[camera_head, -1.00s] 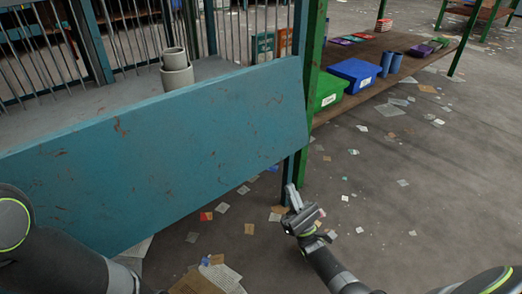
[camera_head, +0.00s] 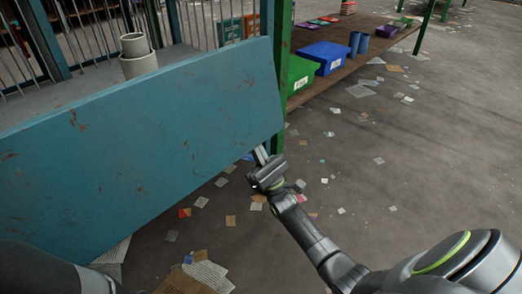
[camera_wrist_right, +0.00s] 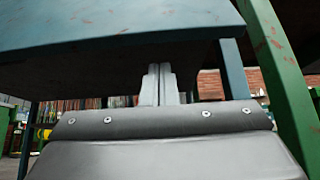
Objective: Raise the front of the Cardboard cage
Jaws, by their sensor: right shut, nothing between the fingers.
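A blue metal cage with grey bars stands at the left in the head view. Its scratched blue front panel (camera_head: 150,135) hangs tilted outward, its upper edge at the cage floor. No cage label is readable. My right gripper (camera_head: 261,154) is shut and empty at the panel's lower right corner. In the right wrist view its closed fingers (camera_wrist_right: 159,84) point up under the dark underside of the panel (camera_wrist_right: 110,75); whether they touch it I cannot tell. Part of my left arm shows at the lower left, but its gripper is out of view.
Two grey cylindrical pots (camera_head: 137,60) stand on the cage floor. A green post (camera_head: 281,70) rises just right of the panel. Beyond it a wooden shelf (camera_head: 350,68) holds a green box (camera_head: 299,75) and a blue box (camera_head: 326,57). Paper scraps litter the floor; the right side is open.

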